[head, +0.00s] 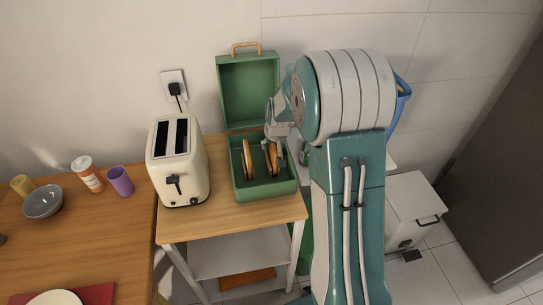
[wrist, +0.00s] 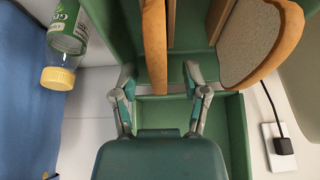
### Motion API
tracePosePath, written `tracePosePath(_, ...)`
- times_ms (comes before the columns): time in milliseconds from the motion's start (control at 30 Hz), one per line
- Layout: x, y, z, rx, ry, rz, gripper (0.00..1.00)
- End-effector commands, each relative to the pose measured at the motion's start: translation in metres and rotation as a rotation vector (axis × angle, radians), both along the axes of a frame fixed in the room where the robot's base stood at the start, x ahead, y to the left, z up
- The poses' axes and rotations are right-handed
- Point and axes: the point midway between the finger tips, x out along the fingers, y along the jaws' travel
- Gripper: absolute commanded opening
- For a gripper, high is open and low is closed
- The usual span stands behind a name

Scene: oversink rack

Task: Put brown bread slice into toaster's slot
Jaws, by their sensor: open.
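The cream toaster (head: 180,165) stands on the small wooden-topped table, its two dark slots facing up and empty. Right of it is an open green bread box (head: 265,186) with two upright bread slices. The right slice (head: 271,160) is at my gripper (head: 275,144); the left slice (head: 248,160) stands apart. In the wrist view, my gripper (wrist: 158,68) is open, with one finger either side of the edge-on slice (wrist: 155,45), gaps showing on both sides. The other slice (wrist: 262,42), with a grey-brown face, stands to the right. I cannot tell which slice is the brown one.
The box's raised lid (head: 249,88) stands behind it. A wooden divider (wrist: 171,22) stands near the slices. A bottle (wrist: 66,40) lies outside the box. A purple cup (head: 120,181) and grey bowl (head: 43,201) are on the left counter. A plugged cord (head: 176,92) runs behind the toaster.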

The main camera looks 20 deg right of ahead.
Motion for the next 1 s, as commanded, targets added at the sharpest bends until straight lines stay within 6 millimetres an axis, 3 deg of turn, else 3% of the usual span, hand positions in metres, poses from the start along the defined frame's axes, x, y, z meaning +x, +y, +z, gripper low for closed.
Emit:
tracePosePath(233, 0.001, 0.0, -0.002, 0.0, -0.002, 0.0, 0.59)
tracePosePath(267, 0.001, 0.0, -0.002, 0.0, -0.002, 0.0, 0.5)
tracePosePath(367, 0.001, 0.0, -0.002, 0.0, -0.001, 0.0, 0.05)
tracePosePath(400, 0.001, 0.0, -0.002, 0.0, -0.001, 0.0, 0.0)
tracePosePath(800, 0.001, 0.0, -0.001, 0.0, 0.0, 0.0, 0.0)
tracePosePath(1000, 0.001, 0.0, 0.014, 0.0, -0.003, -0.001, 0.0)
